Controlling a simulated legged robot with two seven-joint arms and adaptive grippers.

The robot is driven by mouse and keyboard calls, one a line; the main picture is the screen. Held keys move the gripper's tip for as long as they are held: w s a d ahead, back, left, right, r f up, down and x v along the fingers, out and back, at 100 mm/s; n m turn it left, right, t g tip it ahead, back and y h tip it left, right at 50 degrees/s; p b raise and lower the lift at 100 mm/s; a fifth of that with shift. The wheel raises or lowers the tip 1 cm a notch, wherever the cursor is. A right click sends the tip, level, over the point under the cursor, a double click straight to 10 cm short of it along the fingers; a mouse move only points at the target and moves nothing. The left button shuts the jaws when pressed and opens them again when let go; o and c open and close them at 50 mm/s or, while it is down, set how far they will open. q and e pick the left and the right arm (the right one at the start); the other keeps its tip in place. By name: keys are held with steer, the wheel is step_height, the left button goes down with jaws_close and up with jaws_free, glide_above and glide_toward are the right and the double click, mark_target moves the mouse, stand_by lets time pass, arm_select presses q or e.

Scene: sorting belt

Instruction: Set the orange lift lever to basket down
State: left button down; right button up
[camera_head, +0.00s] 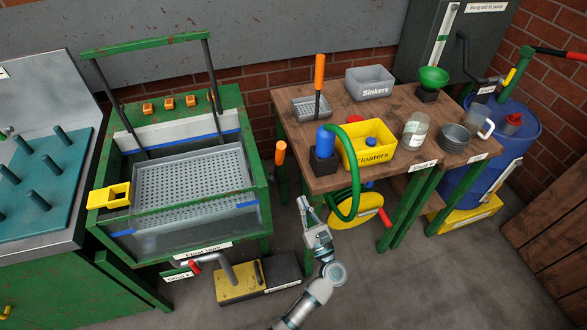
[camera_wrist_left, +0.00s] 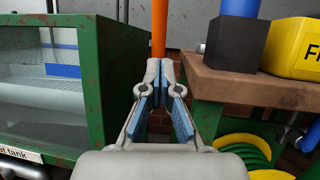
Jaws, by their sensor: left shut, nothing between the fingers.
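The orange lift lever (camera_head: 281,152) stands upright at the right side of the green-framed float tank (camera_head: 262,205). It also shows in the left wrist view (camera_wrist_left: 159,28), straight beyond the fingertips. The grey perforated basket (camera_head: 240,165) hangs inside the tank from a frame with a green top bar (camera_head: 145,44); its exact height is hard to tell. My left gripper (camera_head: 303,203) is shut and empty, in front of and below the lever in the head view. In the left wrist view its fingertips (camera_wrist_left: 160,68) appear just below the orange grip, seemingly apart from it. My right gripper is out of view.
A wooden table (camera_head: 340,177) stands right of the tank, carrying a blue cylinder (camera_head: 325,142) and the yellow Floaters bin (camera_head: 368,158). A green hose (camera_head: 355,180) hangs off its edge. A yellow and black pedal box (camera_head: 237,283) lies on the floor below the tank.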

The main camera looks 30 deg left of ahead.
arm_select(q)
steer(key=d+n+g+b, duration=0.1)
glide_toward(282, 156)
steer(key=shift+y, duration=0.3)
steer(key=x, duration=0.5)
steer(key=shift+w+a+f, duration=0.2)
steer(key=shift+w+a, duration=0.2)
steer(key=shift+w+a+r, duration=0.25)
steer(key=shift+w+a, duration=0.1)
steer(key=shift+a, duration=0.25)
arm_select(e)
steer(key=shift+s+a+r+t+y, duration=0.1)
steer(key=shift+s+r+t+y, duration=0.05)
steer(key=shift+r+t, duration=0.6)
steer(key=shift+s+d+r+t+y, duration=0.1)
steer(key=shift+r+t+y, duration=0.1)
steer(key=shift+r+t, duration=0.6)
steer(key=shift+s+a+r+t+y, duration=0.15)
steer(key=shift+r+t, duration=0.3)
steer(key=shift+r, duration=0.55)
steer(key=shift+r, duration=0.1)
